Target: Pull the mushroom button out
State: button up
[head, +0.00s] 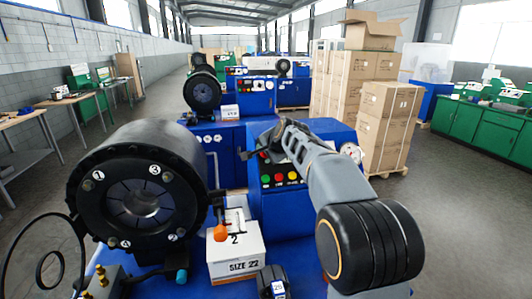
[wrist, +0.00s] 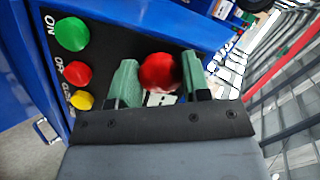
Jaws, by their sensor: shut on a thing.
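The red mushroom button (wrist: 158,72) sits on the dark control panel in the wrist view, between the two green fingers of my gripper (wrist: 160,85). The fingers are closed in on its left and right sides. The button's base is partly hidden by the fingers and the gripper body. In the head view my gripper (head: 270,145) is at the control panel of the blue machine, and my gripper and arm hide the button there.
The panel has a green ON button (wrist: 72,34), a red OFF button (wrist: 77,73) and a yellow button (wrist: 83,100). A large black crimper head (head: 145,195) stands at left. A white SIZE 22 box (head: 236,262) stands in front. Stacked cartons (head: 372,85) stand behind.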

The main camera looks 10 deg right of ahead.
jog(key=shift+s+r, duration=0.25)
jog(key=shift+s, duration=0.25)
jog(key=o, duration=1.1)
jog(key=shift+r, duration=0.15)
jog(key=shift+o, duration=0.9)
jog(key=b+v, duration=0.2)
jog(key=v, duration=1.1)
jog(key=shift+s+r, duration=0.3)
